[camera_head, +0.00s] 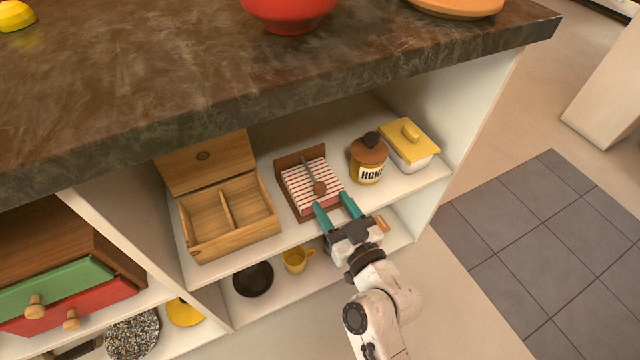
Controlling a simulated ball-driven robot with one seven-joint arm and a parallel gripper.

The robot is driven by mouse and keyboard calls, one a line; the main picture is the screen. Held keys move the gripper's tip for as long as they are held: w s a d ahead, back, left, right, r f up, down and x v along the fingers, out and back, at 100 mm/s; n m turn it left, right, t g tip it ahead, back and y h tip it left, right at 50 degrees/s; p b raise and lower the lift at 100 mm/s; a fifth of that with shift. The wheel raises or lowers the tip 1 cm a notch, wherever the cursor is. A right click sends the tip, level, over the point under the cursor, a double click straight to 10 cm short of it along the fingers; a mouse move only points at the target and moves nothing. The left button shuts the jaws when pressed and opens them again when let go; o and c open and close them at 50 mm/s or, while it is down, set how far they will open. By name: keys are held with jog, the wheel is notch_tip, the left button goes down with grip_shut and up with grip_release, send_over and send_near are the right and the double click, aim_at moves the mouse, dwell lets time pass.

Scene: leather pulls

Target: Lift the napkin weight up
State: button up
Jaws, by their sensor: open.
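The napkin weight (313,178) is a thin dark bar with a brown rounded end. It lies across red-and-white striped napkins (298,186) in a brown holder (283,163) on the upper shelf. My gripper (336,206) is open, with two teal fingers pointing at the front edge of the holder. The fingertips are just in front of and below the weight's brown end in the picture. Whether the fingertips touch the holder or the napkins cannot be told. The front right corner of the holder is partly hidden by the fingers.
A honey jar (369,172) and a yellow-lidded butter dish (414,160) stand right of the holder. An open wooden box (257,217) stands to its left. The stone countertop (200,95) overhangs the shelf. A yellow mug (294,261) and a black bowl (254,280) sit below.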

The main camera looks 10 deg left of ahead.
aim_at(323, 190)
jog(key=x, duration=0.6)
jog(key=shift+w+a, duration=0.15)
jog(key=shift+w, duration=0.05)
jog(key=shift+c, duration=0.4)
grip_shut()
